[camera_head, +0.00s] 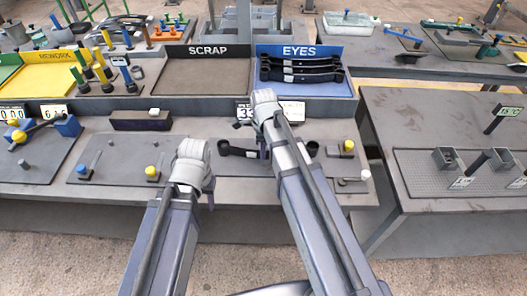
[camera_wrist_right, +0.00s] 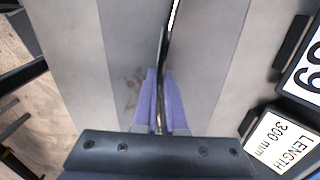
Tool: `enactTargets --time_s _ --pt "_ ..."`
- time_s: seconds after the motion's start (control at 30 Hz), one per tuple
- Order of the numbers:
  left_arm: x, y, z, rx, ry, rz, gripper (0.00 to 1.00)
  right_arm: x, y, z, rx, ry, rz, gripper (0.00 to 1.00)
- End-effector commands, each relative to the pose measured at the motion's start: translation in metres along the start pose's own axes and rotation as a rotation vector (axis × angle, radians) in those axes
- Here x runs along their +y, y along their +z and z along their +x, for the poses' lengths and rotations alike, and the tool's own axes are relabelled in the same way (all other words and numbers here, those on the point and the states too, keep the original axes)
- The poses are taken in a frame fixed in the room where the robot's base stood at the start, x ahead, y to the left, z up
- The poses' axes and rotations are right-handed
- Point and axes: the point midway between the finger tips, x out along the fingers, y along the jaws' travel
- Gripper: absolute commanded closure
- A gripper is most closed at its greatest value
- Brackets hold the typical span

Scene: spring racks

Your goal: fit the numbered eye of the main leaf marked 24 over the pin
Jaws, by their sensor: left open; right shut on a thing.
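A dark leaf (camera_head: 240,151) with a rounded eye at each end lies crosswise at the middle of the front bench, its centre hidden behind my right arm. Its number is not legible. My right gripper (camera_head: 264,151) is at the leaf's middle. In the right wrist view its purple fingers (camera_wrist_right: 160,105) are shut on a thin dark edge. My left gripper (camera_head: 211,198) is open near the bench's front edge, left of the leaf, mostly hidden by its wrist. Small posts stand on the bench, one with a yellow top (camera_head: 150,171) and one with a blue top (camera_head: 82,170); I cannot tell which is the pin.
More dark leaves lie in the blue EYES tray (camera_head: 347,84). The SCRAP tray (camera_head: 180,83) beside it looks empty. A yellow-topped fitting (camera_head: 348,146) stands right of the leaf. A LENGTH 300 mm card (camera_wrist_right: 280,143) shows at the right wrist. A gap separates the right bench (camera_head: 385,107).

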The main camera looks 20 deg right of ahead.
Motion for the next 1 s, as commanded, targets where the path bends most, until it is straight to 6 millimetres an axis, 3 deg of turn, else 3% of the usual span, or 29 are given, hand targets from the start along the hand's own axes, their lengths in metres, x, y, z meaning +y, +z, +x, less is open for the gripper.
enactTargets --time_s 0.07,0.1,0.37,0.57,0.83,1.0 --pt "0.0 0.0 -0.0004 0.0 0.0 0.0 0.5 -0.0001 0.0012 -0.0004 -0.001 0.0 -0.001 1.0" --pt "-0.0001 0.0 -0.0004 0.0 0.0 0.0 0.5 -0.0001 0.0012 -0.0004 -0.001 0.0 -0.001 0.88" --pt "0.0 0.0 -0.0002 0.0 0.0 0.0 0.5 -0.0001 0.001 -0.0002 -0.001 0.0 -0.001 0.59" --pt "0.0 0.0 -0.0001 0.0 0.0 0.0 0.5 -0.0001 0.0009 -0.0001 -0.001 0.0 -0.001 0.56" --pt "0.0 0.0 0.0002 0.0 0.0 0.0 0.5 0.0 0.0008 0.0002 -0.001 0.0 -0.001 0.26" --pt "0.0 0.0 0.0001 0.0 0.0 0.0 0.5 0.0 0.0008 0.0001 -0.001 0.0 -0.001 0.26"
